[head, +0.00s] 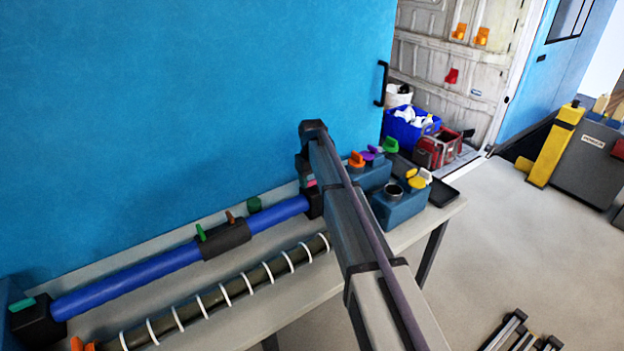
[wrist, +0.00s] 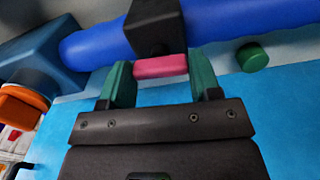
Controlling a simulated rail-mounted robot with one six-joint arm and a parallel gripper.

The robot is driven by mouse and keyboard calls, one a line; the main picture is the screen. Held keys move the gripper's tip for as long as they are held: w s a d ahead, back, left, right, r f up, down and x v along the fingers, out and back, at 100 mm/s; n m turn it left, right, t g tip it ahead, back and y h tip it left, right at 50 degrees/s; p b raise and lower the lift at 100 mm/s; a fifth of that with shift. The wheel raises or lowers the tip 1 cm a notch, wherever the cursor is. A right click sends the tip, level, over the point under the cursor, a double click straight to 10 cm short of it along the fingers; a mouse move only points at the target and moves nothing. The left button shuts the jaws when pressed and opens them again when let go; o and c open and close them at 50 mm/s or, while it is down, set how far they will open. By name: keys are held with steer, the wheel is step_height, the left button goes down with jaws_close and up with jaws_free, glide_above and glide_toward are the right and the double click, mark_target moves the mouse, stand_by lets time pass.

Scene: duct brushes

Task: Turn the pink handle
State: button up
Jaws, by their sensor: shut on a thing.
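The pink handle (wrist: 160,66) is a short bar on the underside of a black block (wrist: 154,27) on the blue pipe, as the wrist view shows it. My gripper (wrist: 163,80) has its two green fingers at either end of the handle and is shut on it. In the head view a small piece of the pink handle (head: 311,183) shows beside the black block (head: 314,203) at the pipe's right end. My arm hides most of the gripper there.
The blue pipe (head: 130,281) lies along the bench (head: 265,322) against the blue wall. It carries a dark collar (head: 224,239) with green and orange levers. A ribbed dark hose (head: 240,287) lies in front. Blue boxes (head: 400,208) with coloured knobs stand right of my arm.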

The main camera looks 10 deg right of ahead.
mark_target(312, 180)
steer(key=shift+n, duration=0.4)
steer(key=o, duration=0.9)
step_height(312, 180, up, 11)
steer(key=p, duration=1.1)
steer(key=shift+f, duration=0.1)
